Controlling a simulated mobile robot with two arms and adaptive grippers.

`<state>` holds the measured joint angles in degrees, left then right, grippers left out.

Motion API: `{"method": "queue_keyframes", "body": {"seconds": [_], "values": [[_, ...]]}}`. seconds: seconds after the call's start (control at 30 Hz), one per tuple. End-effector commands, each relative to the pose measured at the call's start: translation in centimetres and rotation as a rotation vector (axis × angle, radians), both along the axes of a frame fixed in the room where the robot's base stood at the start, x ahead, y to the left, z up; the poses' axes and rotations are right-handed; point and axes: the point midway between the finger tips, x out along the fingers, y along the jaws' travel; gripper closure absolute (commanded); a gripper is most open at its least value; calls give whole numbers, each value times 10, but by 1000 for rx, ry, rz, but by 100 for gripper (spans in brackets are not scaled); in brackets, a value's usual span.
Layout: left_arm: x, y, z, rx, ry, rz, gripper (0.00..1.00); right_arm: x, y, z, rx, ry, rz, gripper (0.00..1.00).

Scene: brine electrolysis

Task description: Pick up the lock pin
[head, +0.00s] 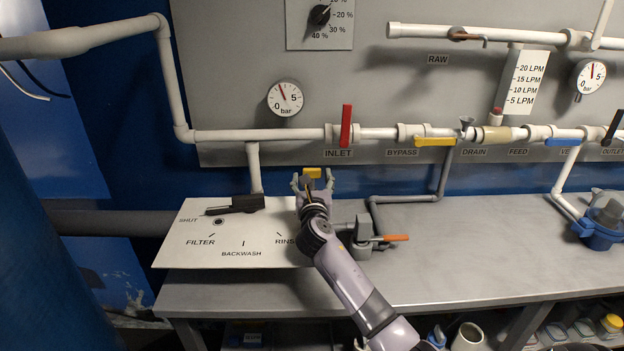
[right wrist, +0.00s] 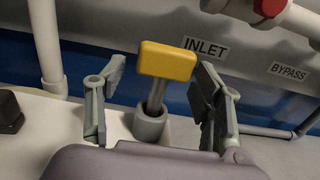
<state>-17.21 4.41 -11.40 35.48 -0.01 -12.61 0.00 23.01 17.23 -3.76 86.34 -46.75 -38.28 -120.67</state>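The lock pin (right wrist: 167,60) has a yellow block head on a grey metal shaft. The shaft stands in a grey round socket (right wrist: 149,125) on the white panel. In the head view the yellow head of the pin (head: 312,172) shows at the panel's back right corner. My right gripper (head: 313,181) is there, with its fingers apart on either side of the pin. In the right wrist view my right gripper (right wrist: 160,80) is open, with a gap between each finger and the pin. My left gripper is not in view.
The white panel (head: 230,225) carries a black handle (head: 235,204) left of my gripper. A grey valve with an orange lever (head: 390,238) stands just to the right. Pipes with a red INLET handle (head: 346,126) run behind.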

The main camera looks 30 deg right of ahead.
Motion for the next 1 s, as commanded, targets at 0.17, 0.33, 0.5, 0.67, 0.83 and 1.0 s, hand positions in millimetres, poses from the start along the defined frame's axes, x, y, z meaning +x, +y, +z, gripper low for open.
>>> {"method": "queue_keyframes", "body": {"seconds": [0.17,0.33,0.5,0.67,0.83,1.0], "values": [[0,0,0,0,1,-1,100,0,0,0,0,0,0,53],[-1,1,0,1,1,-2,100,0,0,0,0,0,0,64],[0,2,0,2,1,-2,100,0,0,0,0,0,0,75],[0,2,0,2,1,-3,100,0,0,0,0,0,0,86],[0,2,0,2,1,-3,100,0,0,0,-1,-1,0,90],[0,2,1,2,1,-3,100,0,0,2,-1,-1,0,90]]}}
